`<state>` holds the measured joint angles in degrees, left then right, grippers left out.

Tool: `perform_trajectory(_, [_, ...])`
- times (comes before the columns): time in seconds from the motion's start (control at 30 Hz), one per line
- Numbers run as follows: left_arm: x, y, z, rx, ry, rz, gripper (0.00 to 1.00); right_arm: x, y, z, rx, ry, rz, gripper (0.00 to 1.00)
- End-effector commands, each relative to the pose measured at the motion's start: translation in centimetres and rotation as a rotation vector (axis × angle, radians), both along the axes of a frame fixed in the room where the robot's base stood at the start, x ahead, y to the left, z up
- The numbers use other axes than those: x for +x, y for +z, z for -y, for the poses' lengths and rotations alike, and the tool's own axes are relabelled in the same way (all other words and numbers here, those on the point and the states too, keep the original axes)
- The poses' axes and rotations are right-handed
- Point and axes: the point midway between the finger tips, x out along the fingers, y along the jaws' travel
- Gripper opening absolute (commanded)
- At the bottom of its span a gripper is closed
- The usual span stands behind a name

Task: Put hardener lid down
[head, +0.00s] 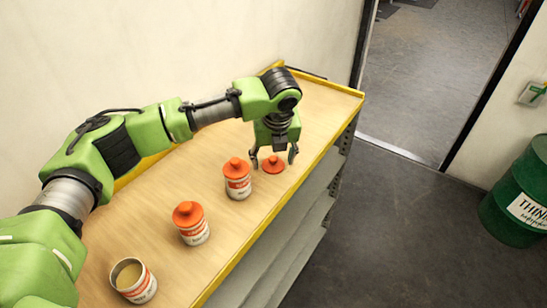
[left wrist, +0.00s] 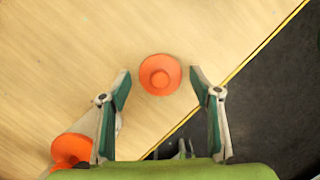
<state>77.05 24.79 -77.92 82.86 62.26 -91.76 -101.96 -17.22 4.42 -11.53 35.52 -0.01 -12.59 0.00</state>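An orange lid with a raised knob (head: 273,165) lies on the wooden bench top near its right edge. It also shows in the left wrist view (left wrist: 160,75), between my fingertips with a small gap on each side. My left gripper (head: 273,161) is open just above the bench, its fingers on either side of the lid and apart from it. An open can with tan contents (head: 139,288) stands at the front of the bench. My right gripper is not in view.
Two white cans with orange lids, a middle one (head: 194,230) and a farther one (head: 238,186), stand between the open can and my left gripper. The bench (head: 325,105) has a yellow edge. A green drum (head: 520,185) stands on the floor at right.

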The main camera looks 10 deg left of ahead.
Motion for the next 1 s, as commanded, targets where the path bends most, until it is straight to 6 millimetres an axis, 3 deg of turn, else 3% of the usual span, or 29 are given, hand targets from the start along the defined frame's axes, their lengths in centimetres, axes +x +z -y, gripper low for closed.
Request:
perform_trajectory(0.13, [0.0, 0.3, 0.0, 0.0, 0.0, 0.002, 0.58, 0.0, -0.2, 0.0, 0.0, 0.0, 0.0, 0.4])
perform_trajectory(0.27, [-0.3, 1.7, 0.2, -0.001, -0.002, 0.004, 0.58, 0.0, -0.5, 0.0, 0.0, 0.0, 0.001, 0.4])
perform_trajectory(0.7, [-2.4, 10.1, 1.1, -0.002, -0.001, 0.004, 0.58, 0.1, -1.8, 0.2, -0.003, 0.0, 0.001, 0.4])
perform_trajectory(1.0, [-3.0, 11.8, 1.2, 0.0, 0.0, 0.001, 0.58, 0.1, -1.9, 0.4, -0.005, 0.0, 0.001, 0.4])
